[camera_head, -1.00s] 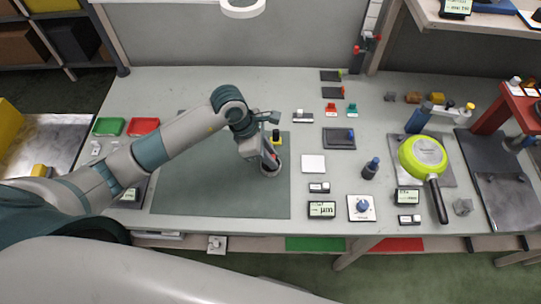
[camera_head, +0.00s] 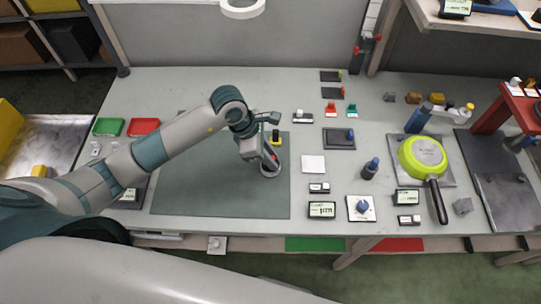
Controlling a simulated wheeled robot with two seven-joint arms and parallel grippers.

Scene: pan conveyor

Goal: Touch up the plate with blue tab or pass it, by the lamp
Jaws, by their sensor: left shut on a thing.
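A dark plate with a blue tab (camera_head: 333,140) lies on the table right of the green mat. My left gripper (camera_head: 270,160) points down over the right part of the mat. It is shut on a small dark thing with a round, pale-rimmed base (camera_head: 271,174), mostly hidden by the fingers; I cannot tell if the base touches the mat. A white ring lamp (camera_head: 242,10) hangs at the top, beyond the gripper. My right gripper is not in view.
A white square (camera_head: 313,163), a dark bottle (camera_head: 370,169) and small displays (camera_head: 321,210) stand between. Green (camera_head: 108,127) and red (camera_head: 143,127) trays lie at left.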

